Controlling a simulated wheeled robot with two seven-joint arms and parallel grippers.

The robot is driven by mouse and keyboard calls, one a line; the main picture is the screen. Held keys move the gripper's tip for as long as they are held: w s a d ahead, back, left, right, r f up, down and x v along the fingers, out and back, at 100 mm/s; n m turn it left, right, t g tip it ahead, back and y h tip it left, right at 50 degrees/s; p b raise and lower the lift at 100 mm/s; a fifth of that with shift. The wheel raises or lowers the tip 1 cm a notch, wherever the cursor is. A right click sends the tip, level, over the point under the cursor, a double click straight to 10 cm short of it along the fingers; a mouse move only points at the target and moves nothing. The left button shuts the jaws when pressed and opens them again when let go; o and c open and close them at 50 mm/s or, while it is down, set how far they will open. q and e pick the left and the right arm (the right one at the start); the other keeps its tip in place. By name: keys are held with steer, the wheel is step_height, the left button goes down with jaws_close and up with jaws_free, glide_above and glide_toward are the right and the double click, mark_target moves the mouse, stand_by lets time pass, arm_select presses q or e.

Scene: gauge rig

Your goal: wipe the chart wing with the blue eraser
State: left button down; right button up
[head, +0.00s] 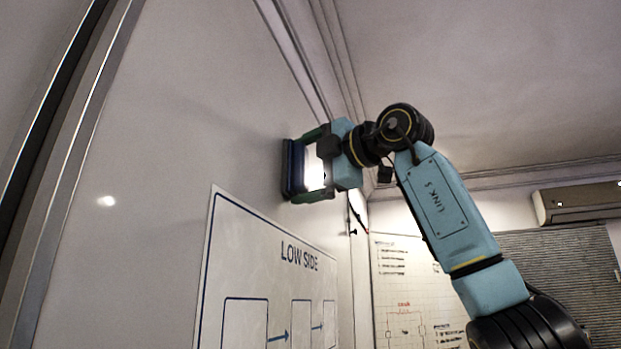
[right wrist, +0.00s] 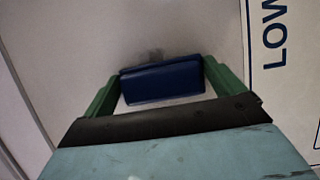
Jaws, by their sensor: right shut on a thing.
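The chart wing (head: 190,110) is the large pale panel filling the left of the head view, with a LOW SIDE chart (head: 265,275) on its lower part. My right gripper (head: 304,167) is shut on the blue eraser (head: 291,170), its green fingers on either side. The eraser's face is toward the panel above the chart and seems to be at its surface; I cannot tell if it touches. In the right wrist view the eraser (right wrist: 162,82) sits between the fingers, with a faint dark smudge (right wrist: 150,58) on the panel just beyond it. My left gripper is not in view.
A metal frame edge (head: 75,165) borders the panel at left. A whiteboard (head: 400,285) with writing and a red diagram stands behind at right, near a wall air conditioner (head: 580,203) and a slatted blind (head: 570,265). The panel left of the eraser is clear.

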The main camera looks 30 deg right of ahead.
steer(key=shift+s+a, duration=0.3)
steer(key=shift+a, duration=0.15)
steer(key=shift+r, duration=0.35)
steer(key=w+d+p, duration=0.4)
steer(key=w+d, duration=0.1)
steer(key=d, duration=0.1)
stand_by(1.5)
steer(key=shift+f, duration=0.15)
